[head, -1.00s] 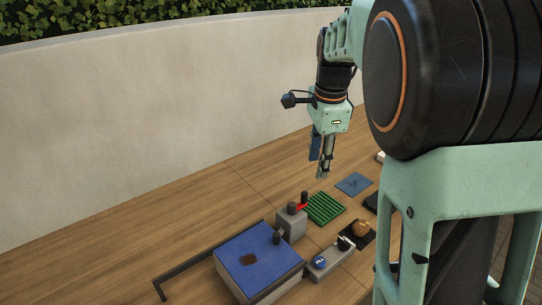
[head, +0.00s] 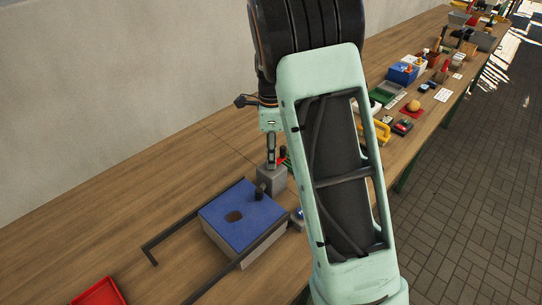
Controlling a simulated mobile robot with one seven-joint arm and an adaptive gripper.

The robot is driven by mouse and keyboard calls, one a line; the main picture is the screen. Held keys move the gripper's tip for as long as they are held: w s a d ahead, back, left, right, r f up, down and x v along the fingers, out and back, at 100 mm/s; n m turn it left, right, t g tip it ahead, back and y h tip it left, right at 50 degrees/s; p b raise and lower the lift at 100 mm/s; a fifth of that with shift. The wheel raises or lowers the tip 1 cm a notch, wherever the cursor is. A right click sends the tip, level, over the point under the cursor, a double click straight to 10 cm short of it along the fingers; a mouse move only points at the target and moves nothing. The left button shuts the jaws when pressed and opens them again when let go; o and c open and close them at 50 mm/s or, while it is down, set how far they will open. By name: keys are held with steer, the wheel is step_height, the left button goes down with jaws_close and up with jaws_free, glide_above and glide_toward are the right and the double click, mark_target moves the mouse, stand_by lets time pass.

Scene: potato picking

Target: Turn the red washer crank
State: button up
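The red washer crank (head: 283,161) is a small red arm with a dark knob, at the top of a grey block (head: 271,182). My arm's link hides its right side. My gripper (head: 271,163) points down just above the block, at the left of the crank in the picture. Whether it touches the crank cannot be told. The fingers look narrow from this side, and their opening is not clear. A box with a blue top and a dark hole (head: 247,212) stands in front of the block, with a dark upright knob at its back edge.
A dark rail (head: 190,226) runs on the wooden table left of the blue-topped box, and another bar lies in front. A red tray (head: 99,293) is at the bottom left. Several objects, including a yellow-handled one (head: 382,133), line the table behind my arm. A pale wall borders the left.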

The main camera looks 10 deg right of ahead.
steer(key=shift+f, duration=0.75)
jaws_close()
steer(key=shift+n, duration=0.3)
